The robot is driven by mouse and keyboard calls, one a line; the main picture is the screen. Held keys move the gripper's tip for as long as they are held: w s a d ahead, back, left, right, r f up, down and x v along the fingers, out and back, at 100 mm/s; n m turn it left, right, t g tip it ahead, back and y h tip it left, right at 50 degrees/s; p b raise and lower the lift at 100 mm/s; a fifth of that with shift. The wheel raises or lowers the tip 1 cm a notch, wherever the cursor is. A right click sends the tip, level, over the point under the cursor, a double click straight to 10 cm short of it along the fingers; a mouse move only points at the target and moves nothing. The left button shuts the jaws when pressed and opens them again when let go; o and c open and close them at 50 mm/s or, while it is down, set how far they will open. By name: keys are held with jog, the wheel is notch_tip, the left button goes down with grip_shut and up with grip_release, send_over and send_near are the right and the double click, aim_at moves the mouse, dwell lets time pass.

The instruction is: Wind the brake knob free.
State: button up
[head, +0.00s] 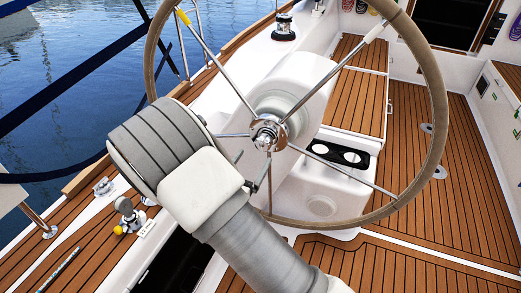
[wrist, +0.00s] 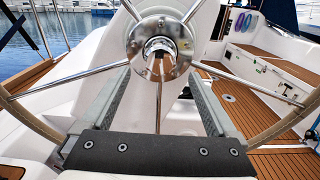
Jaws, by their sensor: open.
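The brake knob (head: 268,133) is the small chrome piece at the centre of the steering wheel's hub. It also shows in the wrist view (wrist: 160,48), in the middle of a round polished hub plate (wrist: 138,38). The steering wheel (head: 437,95) has a tan rim and metal spokes. My gripper (wrist: 160,78) is open and empty, its two grey fingers spread below and to either side of the knob. In the head view its fingers lie just below and left of the hub, partly hidden by my wrist. I see no contact with the knob.
Metal spokes run out from the hub, close around my fingers. A white pedestal (head: 310,85) stands behind the wheel. A black cup holder (head: 338,152) is right of the hub. Teak floor (head: 405,190) is clear at right.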

aim_at(261, 146)
jog(key=x, duration=0.6)
jog(key=shift+w+b, duration=0.1)
jog(key=shift+b, duration=0.3)
jog(key=shift+c, duration=0.3)
jog(key=c, duration=1.3)
jog(key=shift+p, duration=0.3)
